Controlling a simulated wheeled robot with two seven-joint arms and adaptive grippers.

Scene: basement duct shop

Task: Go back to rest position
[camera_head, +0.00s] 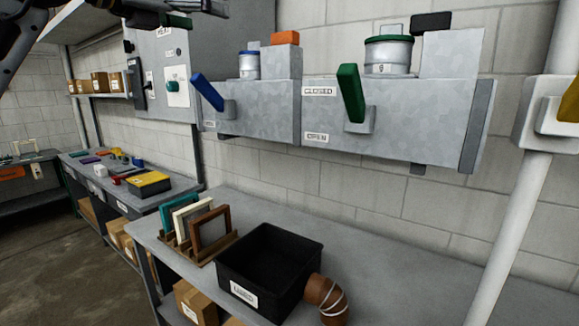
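Dark links of my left arm come in at the top left corner. What looks like my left gripper (205,7) is at the top edge, in front of the grey wall cabinet (158,48) and mostly cut off by the frame. Its fingers do not show clearly. A green piece (177,20) shows just below it; I cannot tell whether they touch. My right gripper is not in view.
A grey duct (270,108) on the wall carries a blue lever (207,92) and a green lever (351,93). The bench (370,260) below holds a black bin (268,262), a rack of framed panels (203,228) and a brown elbow pipe (326,296). A white pole (515,220) stands at right.

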